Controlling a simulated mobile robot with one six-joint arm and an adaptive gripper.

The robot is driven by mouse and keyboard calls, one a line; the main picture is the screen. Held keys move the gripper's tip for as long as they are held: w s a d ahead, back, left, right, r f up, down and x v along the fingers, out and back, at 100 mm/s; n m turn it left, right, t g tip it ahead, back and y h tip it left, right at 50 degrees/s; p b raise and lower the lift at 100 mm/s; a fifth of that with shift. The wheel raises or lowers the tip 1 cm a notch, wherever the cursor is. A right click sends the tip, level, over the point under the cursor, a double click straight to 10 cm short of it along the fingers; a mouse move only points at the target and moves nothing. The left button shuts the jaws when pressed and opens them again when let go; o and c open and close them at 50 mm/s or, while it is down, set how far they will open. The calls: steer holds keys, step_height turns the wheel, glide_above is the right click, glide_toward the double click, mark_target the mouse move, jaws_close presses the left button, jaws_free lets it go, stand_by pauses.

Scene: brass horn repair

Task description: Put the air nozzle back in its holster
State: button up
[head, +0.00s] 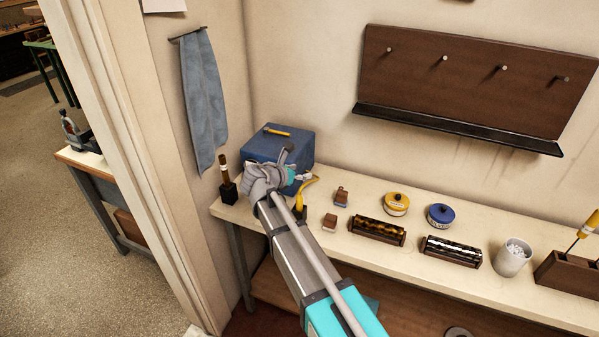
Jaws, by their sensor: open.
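My gripper (300,176) is at the end of my arm, in front of the blue box at the left end of the bench. It is open, and its small fingertips point to the right. A curved yellow piece (311,188), possibly the air nozzle or its hose, rises just beside the fingertips. I cannot tell whether they touch. Its lower end meets a small dark piece (301,212), perhaps the holster, partly hidden behind my arm. I cannot tell whether the yellow piece is seated in it.
A blue box (300,150) with a yellow-handled tool (277,131) stands behind. A brush (224,170) stands in a black holder (228,193) at left. Brown blocks (341,196), a yellow tin (396,203), a blue tin (441,215) and a white cup (513,257) line the bench (400,240).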

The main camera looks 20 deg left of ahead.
stand_by(0.9)
steer(key=s+d+f+m+g, duration=0.2)
steer(key=d+f+m+g, duration=0.35)
steer(key=d, duration=0.75)
steer(key=s+d+f+m+g, duration=0.1)
steer(key=d+f+m+g, duration=0.1)
steer(key=d+m, duration=0.9)
steer(key=s+d+f+m+g+y, duration=0.2)
steer(key=s+d+m, duration=0.5)
steer(key=d, duration=0.2)
steer(key=s+d+f+m+g+y, duration=0.2)
steer(key=s+d+m+g+y, duration=0.1)
steer(key=s+d+m, duration=0.4)
steer(key=shift+d+m, duration=0.45)
steer(key=shift+d, duration=0.8)
